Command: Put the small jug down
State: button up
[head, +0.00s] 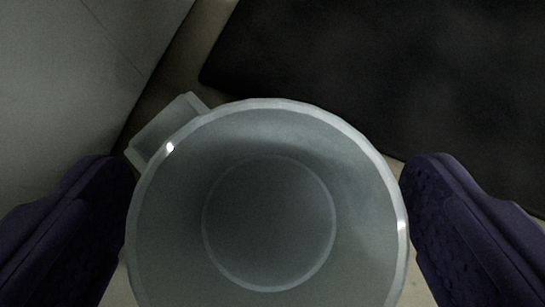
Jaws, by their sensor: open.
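The small jug (270,135) is pale grey-green and stands in the middle of the head view, seen from above into its round, empty inside. Its handle (165,130) points to the upper left. The near part of its rim is cut off by the bottom edge. My gripper (268,190) is open, with one dark purple finger on each side of the jug. The right finger is very close to the rim. The left finger is beside the rim, below the handle; I cannot tell whether either touches.
A black flat mat or panel (400,70) fills the upper right. A pale grey panel (70,70) fills the upper left, close to the handle. A narrow strip of beige surface (205,45) shows between them.

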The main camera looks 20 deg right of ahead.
aim_at(270, 226)
jog(key=shift+c, duration=0.5)
jog(key=c, duration=0.9)
notch_tip(270, 226, up, 10)
jog(key=p, duration=0.5)
jog(key=s+f+n, duration=0.1)
jog(key=s+f+n+y, duration=0.1)
jog(key=s, duration=0.1)
jog(key=s+y, duration=0.1)
jog(key=shift+s+a+f+n+b, duration=0.25)
jog(key=shift+f+n+b, duration=0.05)
jog(key=shift+f+n, duration=0.1)
